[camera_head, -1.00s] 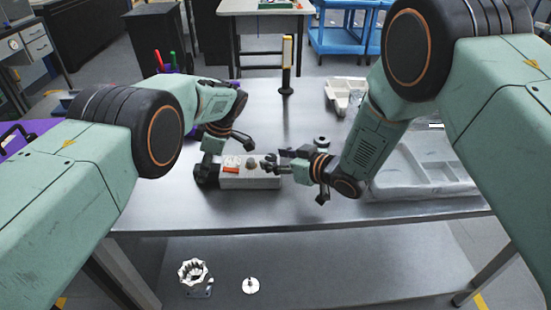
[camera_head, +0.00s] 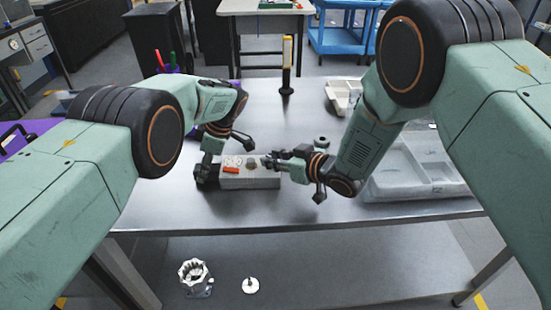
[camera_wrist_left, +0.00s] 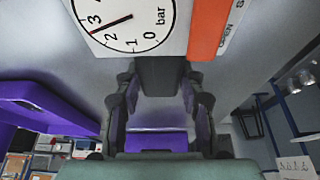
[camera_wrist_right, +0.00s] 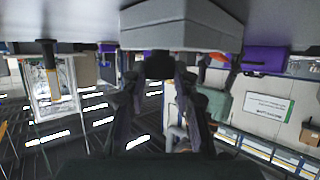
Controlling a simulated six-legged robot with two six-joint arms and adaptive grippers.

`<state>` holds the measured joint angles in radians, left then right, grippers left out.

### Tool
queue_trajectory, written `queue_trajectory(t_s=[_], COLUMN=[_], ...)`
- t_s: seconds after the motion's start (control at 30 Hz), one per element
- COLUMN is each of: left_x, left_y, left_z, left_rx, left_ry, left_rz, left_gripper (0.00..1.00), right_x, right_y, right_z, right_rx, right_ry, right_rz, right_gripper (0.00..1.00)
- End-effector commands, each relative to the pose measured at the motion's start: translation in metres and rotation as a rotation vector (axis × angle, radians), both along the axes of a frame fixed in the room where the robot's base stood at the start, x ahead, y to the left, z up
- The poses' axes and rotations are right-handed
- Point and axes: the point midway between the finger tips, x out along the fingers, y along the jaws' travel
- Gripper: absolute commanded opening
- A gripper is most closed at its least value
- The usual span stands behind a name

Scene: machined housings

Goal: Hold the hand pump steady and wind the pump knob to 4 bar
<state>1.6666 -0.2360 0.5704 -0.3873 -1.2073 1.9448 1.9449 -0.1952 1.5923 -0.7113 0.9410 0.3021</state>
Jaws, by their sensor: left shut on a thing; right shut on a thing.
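In the right wrist view the pump body (camera_wrist_right: 180,22) is close above the fingertips (camera_wrist_right: 160,66).
A grey compartment tray (camera_head: 420,175) is at the table's right. A pale bin (camera_head: 342,95) and a dark post with a yellow stripe (camera_head: 287,70) stand behind. A small dark round part (camera_head: 321,141) sits near my right wrist. The front of the table is clear.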

Motion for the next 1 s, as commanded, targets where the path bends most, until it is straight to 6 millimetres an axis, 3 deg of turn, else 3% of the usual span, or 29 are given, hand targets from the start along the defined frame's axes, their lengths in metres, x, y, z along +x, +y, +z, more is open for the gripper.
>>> queue_trajectory(t_s=[0.93, 0.97, 1.0], left_x=[0.0002, 0.0002, 0.0002], left_y=[-0.0006, -0.0006, -0.0006], left_z=[0.0003, 0.0003, 0.0003], left_rx=[-0.001, -0.001, -0.001], left_ry=[-0.001, -0.001, -0.001], left_rz=[0.000, 0.000, 0.000], left_gripper=[0.00, 0.00, 0.00], right_x=[-0.0013, -0.0013, -0.0013], right_y=[0.0021, 0.0021, 0.0021], right_z=[0.0006, 0.0006, 0.0006], right_rx=[0.000, 0.000, 0.000], right_ry=[-0.001, -0.001, -0.001], right_rz=[-0.137, -0.137, -0.137], right_gripper=[0.00, 0.30, 0.33])
